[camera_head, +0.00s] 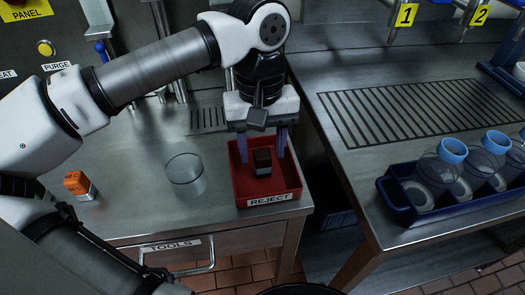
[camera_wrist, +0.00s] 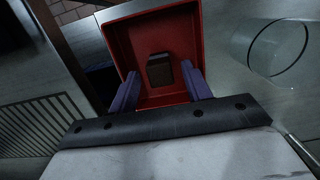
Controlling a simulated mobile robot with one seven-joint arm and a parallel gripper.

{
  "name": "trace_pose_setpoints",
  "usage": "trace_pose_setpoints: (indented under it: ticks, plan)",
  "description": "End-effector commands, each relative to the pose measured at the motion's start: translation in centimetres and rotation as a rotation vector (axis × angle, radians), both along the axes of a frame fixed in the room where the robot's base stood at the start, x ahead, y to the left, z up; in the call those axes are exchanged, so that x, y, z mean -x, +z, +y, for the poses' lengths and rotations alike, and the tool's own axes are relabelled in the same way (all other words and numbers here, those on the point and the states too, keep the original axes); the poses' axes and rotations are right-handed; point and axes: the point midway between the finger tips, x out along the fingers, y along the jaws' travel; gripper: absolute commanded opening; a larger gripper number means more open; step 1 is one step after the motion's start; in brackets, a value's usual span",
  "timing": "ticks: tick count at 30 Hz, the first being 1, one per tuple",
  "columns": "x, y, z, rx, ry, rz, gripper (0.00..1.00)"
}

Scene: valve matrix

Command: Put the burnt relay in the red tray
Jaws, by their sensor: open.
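The red tray (camera_head: 240,185), labelled REJECT, stands at the right front corner of the left counter. The burnt relay (camera_head: 262,160), a small dark block with a lighter base, stands inside the tray; in the wrist view it (camera_wrist: 159,70) sits on the red floor of the tray. My gripper (camera_head: 264,152) points down over the tray. Its bluish fingers are open and spread on either side of the relay, apart from it. In the wrist view the gripper (camera_wrist: 160,85) shows a clear gap between each finger and the relay.
A clear glass beaker (camera_head: 186,175) stands left of the tray. An orange relay (camera_head: 78,185) stands farther left. A blue bin (camera_head: 400,205) with several blue-necked bottles is on the right counter. A gap separates the two counters. The counter between the orange relay and beaker is clear.

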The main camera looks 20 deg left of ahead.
Motion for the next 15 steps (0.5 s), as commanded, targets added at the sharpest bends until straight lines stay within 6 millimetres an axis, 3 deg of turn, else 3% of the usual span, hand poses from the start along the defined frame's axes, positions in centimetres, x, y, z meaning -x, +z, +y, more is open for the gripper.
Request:
trace_pose_setpoints:
  ticks: [9,15]
  plan:
    - [-0.8,6.8,0.4,0.001,-0.001,-0.002,0.49]
    - [-1.0,9.5,0.6,0.001,-0.001,0.000,0.49]
